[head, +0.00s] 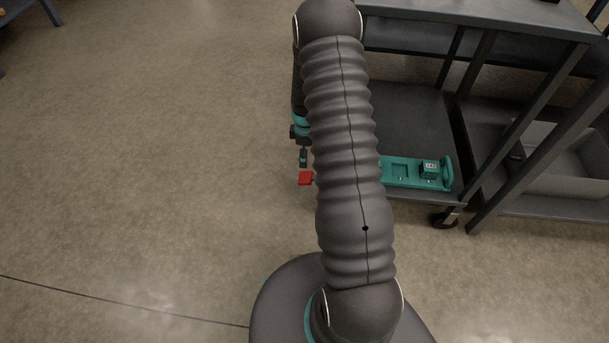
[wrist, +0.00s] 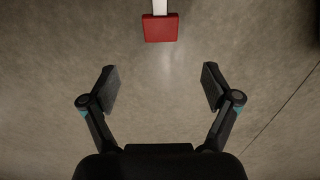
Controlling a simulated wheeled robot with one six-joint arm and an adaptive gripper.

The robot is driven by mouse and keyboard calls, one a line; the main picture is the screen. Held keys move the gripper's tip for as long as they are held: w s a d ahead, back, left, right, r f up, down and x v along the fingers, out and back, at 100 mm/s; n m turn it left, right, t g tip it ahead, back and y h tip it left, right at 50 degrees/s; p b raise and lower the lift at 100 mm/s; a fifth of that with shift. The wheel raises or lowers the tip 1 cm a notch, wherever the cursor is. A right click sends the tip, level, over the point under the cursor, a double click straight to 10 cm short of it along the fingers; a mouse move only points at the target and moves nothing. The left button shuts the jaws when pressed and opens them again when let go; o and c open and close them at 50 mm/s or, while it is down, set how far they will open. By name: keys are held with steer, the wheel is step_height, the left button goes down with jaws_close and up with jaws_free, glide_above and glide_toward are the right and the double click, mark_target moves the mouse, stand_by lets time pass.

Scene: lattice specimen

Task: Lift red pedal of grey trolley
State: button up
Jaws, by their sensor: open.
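The red pedal (head: 305,178) shows in the head view just left of my arm, low beside the grey trolley (head: 415,120). In the wrist view the red pedal (wrist: 160,28) is at the top centre, on a pale bar that runs off the top edge. My gripper (wrist: 160,85) is open and empty, with its two fingers spread wide and the pedal beyond them, apart from both. In the head view my gripper (head: 303,158) hangs near the pedal. My arm hides part of the trolley's left side.
A green tray (head: 405,173) with a small block lies on the trolley's lower shelf. A caster (head: 444,219) is under its near right corner. A grey bin (head: 570,160) stands on a rack at the right. The floor to the left is clear.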

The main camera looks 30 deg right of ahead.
mark_target(305, 176)
step_height(305, 176, down, 12)
steer(key=shift+f+b, duration=0.25)
steer(key=shift+b, duration=0.1)
steer(key=shift+r, duration=0.1)
jaws_close()
